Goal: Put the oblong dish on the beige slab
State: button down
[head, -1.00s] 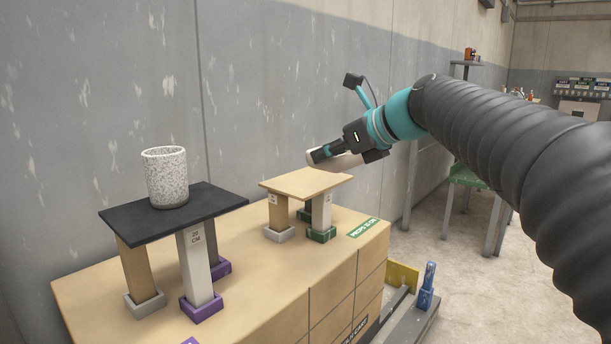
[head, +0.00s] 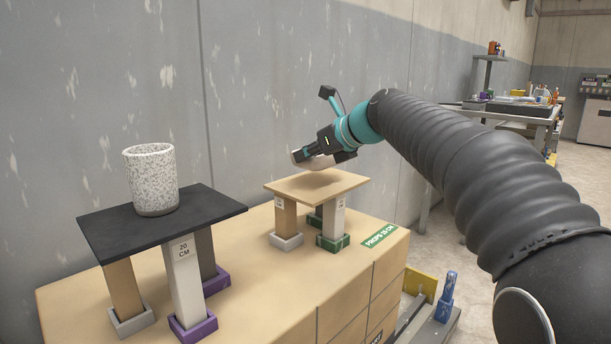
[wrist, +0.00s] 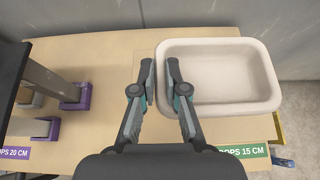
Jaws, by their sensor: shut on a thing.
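The oblong dish (wrist: 218,76) is off-white, rectangular with rounded corners, and looks empty in the wrist view. My gripper (wrist: 160,75) is shut on its left wall. The beige slab rests on short props with grey and green feet. In the wrist view the dish hides part of the slab.
A black slab (head: 150,222) on taller props with purple and grey feet stands to the left, bearing a speckled cup (head: 151,180). Both stand on a tan crate-like block (head: 270,285) beside the grey wall (head: 105,100). A cluttered bench (head: 515,108) is at the back right.

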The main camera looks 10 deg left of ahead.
aim_at(309, 170)
jog(key=shift+w+a+f, duration=0.3)
jog(key=shift+f+b, duration=0.95)
jog(key=shift+f, duration=0.95)
jog(key=shift+f, duration=0.1)
jog(key=c, duration=1.2)
grip_release()
